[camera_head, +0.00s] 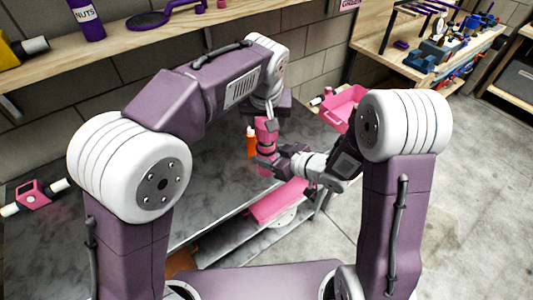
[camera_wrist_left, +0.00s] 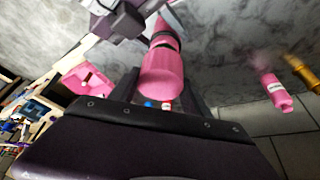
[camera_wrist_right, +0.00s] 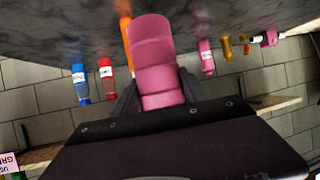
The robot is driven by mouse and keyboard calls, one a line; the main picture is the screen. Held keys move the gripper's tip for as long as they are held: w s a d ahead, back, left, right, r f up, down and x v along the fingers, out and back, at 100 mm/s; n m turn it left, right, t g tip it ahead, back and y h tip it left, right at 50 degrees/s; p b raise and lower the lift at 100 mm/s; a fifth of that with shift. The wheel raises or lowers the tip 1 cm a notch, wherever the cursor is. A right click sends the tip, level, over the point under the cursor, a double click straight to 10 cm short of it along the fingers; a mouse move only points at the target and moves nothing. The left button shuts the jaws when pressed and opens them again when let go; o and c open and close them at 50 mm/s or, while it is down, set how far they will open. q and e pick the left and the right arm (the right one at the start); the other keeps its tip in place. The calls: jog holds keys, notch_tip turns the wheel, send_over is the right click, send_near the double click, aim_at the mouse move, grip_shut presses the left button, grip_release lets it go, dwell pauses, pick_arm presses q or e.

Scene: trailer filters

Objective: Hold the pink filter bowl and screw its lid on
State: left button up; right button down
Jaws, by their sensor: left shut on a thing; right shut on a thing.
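The pink filter stands upright above the grey table, held from both ends. My left gripper (camera_head: 268,116) is shut on its pink lid (camera_wrist_left: 162,78) from above; the lid looks ribbed in the left wrist view. My right gripper (camera_head: 270,164) comes in from the right, lower down, and is shut on the pink bowl (camera_wrist_right: 155,65). The lid is in line with the bowl, with dark bands between the pink parts (camera_wrist_left: 165,40). The fingers partly hide the joint, so I cannot tell whether the threads are engaged.
An orange bottle (camera_head: 252,142) stands close behind the filter. A pink bin (camera_head: 342,108) is at the table's far right. The left of the table is mostly clear.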

aim_at(270, 153)
pick_arm(q)
jog(key=shift+f, duration=0.65)
jog(key=shift+f, duration=0.85)
jog(key=shift+f, duration=0.55)
dwell(0.4)
